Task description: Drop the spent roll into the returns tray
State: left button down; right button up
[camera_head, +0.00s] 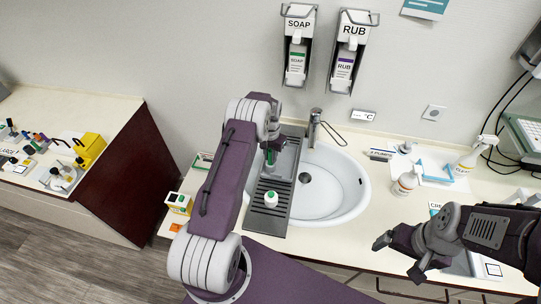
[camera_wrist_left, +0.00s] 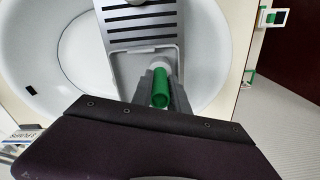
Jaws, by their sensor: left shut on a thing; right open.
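My left gripper (camera_head: 270,155) is shut on a green hollow roll (camera_wrist_left: 160,90) with a pale end, which I take as the spent roll. In the left wrist view the roll sits between the dark fingers, over or in the plain end of a grey slatted tray (camera_wrist_left: 140,22). Whether it touches the tray is unclear. In the head view this grey tray (camera_head: 268,222) lies along the sink's left side; I cannot tell whether it is the returns tray. My right gripper (camera_head: 396,257) is open and empty at the counter's front right.
A white item with a green top (camera_head: 271,198) stands on the grey tray. The white sink (camera_head: 335,185) and its tap (camera_head: 314,128) are to the right. A small green-edged box (camera_head: 203,160) and a yellow-and-white box (camera_head: 179,203) lie left.

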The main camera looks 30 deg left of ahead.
pick_arm(q)
jog(key=shift+f+b, duration=0.45)
jog(key=shift+f, duration=0.1)
jog(key=c, duration=1.3)
grip_release()
jog(key=shift+r, duration=0.1)
